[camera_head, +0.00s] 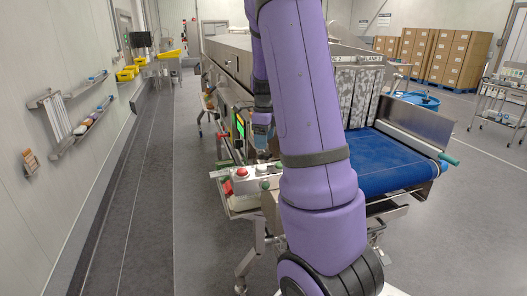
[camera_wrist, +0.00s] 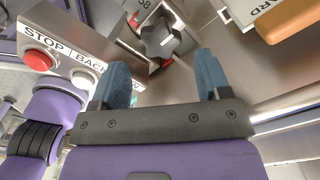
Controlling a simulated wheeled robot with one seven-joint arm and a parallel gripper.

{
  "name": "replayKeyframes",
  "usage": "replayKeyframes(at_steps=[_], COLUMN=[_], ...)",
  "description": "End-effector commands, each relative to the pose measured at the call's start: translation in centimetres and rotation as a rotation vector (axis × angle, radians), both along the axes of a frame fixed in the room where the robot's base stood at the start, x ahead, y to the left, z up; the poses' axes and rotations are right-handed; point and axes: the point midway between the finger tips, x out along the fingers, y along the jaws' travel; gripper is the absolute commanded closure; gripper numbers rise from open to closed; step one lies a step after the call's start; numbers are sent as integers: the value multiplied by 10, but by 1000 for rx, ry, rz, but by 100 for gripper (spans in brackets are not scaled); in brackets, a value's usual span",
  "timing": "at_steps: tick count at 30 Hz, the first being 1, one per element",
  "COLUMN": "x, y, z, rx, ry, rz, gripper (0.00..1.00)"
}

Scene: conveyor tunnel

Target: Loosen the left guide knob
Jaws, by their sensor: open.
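In the head view my gripper (camera_head: 262,132) is low beside the conveyor's left side, partly hidden by my purple arm. I cannot make out the knob there.
A control box (camera_wrist: 62,62) with a red STOP button (camera_wrist: 39,60) and a white button is close on the left. An orange handle (camera_wrist: 285,22) is at the upper right. The blue belt (camera_head: 385,165) lies right of my arm. The left aisle (camera_head: 140,190) is clear.

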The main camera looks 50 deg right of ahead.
Motion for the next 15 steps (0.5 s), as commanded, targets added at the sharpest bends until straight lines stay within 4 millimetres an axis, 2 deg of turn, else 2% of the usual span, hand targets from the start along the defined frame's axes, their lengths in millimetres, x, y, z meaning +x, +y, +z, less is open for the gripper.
replayKeyframes(at_steps=[1, 6, 15], x=[-1, 0, 0], y=[0, 0, 0], z=[-10, -33, -47], rx=[3, 1, 1], ry=[3, 2, -1], rz=[-2, 0, 1], gripper=[30, 30, 30])
